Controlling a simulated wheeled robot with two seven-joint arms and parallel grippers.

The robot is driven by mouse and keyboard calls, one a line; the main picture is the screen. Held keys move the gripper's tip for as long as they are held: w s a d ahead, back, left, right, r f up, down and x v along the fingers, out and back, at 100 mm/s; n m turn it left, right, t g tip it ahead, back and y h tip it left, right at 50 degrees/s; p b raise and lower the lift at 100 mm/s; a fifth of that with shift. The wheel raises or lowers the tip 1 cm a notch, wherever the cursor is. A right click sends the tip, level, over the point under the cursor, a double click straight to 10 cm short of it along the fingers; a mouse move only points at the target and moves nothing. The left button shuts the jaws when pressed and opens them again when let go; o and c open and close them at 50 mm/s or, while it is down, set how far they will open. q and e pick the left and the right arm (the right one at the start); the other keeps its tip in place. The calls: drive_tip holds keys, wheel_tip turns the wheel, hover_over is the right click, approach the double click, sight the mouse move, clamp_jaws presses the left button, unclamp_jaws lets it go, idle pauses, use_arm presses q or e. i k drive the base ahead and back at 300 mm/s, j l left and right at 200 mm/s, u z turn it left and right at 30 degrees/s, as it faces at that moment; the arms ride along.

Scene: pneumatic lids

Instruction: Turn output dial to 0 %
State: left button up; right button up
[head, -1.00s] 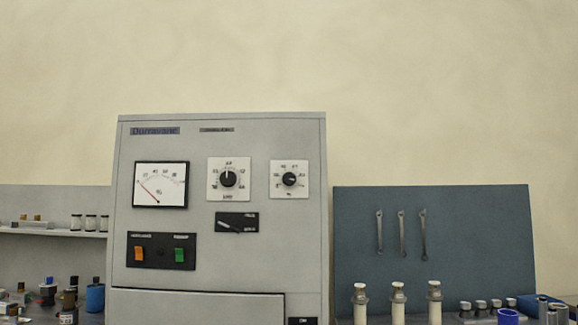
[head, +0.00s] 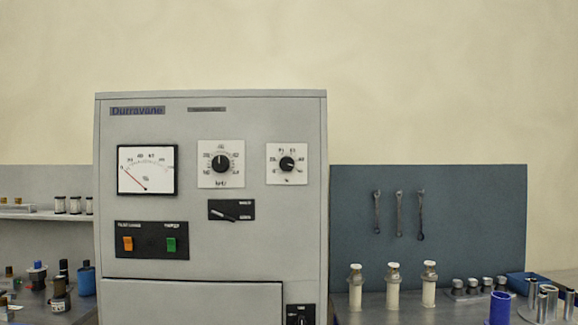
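The grey control cabinet (head: 205,265) stands left of centre, facing me. On its upper right is a small white plate with a black dial (head: 287,163); its scale and the setting of its pointer are too small to read surely. A larger black dial (head: 221,163) sits to its left, its white mark pointing about straight up. The round-scaled meter (head: 147,170) at the upper left has its red needle toward the low left. Which dial is the output dial I cannot read from the labels. Neither of my grippers shows in the head view.
Below the dials are a black lever switch (head: 231,210), an orange switch (head: 128,243) and a green switch (head: 171,245). A blue-grey panel with hanging wrenches (head: 399,214) stands right. White cylinders (head: 394,287) and a blue tube (head: 499,309) stand on the bench. Bottles (head: 86,280) stand left.

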sight(287, 164)
drive_tip(key=i+j+z, duration=0.2)
drive_tip(key=i+j, duration=0.35)
drive_tip(key=i+j+z, duration=0.2)
drive_tip(key=i+j, duration=0.45)
drive_tip(key=i+j+z, duration=0.2)
drive_tip(key=i+j, duration=0.3)
drive_tip(key=j, duration=0.25)
